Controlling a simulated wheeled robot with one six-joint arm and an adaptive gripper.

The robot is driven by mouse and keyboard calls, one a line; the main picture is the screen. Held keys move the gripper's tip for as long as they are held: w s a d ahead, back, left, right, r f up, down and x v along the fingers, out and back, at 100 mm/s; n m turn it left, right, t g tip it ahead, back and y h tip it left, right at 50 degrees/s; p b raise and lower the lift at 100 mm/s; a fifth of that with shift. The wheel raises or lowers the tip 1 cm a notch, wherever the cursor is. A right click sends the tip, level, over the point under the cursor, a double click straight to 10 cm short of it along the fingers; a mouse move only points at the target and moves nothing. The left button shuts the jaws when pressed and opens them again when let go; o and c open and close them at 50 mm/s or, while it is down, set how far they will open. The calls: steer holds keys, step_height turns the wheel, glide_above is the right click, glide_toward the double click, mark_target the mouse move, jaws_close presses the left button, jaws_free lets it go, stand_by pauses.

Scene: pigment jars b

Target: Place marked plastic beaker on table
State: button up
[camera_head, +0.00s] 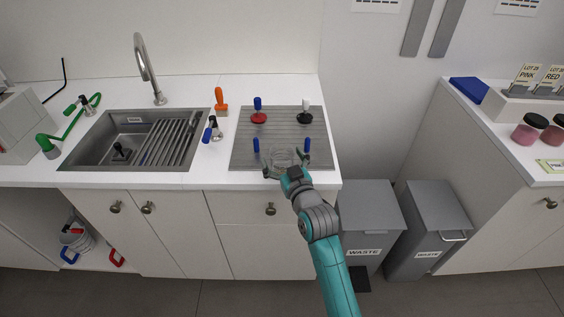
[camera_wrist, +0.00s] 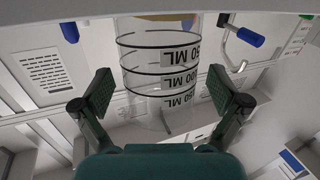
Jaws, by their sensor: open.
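The clear plastic beaker (camera_head: 283,158) is at the front part of the grey ribbed mat (camera_head: 285,133) on the white counter. My gripper (camera_head: 286,165) is open, with one finger on each side of the beaker. In the wrist view a gap shows between the beaker and each fingertip of my gripper (camera_wrist: 159,92). The beaker's base is hard to make out, so I cannot tell just how it rests on the mat.
Blue-handled (camera_head: 257,104) and white-handled (camera_head: 306,106) tools stand at the mat's back, and short blue handles flank the beaker. The sink (camera_head: 130,140) is left. Two grey waste bins (camera_head: 370,210) stand right of the cabinet. A side counter (camera_head: 500,135) holds pigment jars (camera_head: 528,130).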

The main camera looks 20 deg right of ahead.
steer(key=c, duration=1.2)
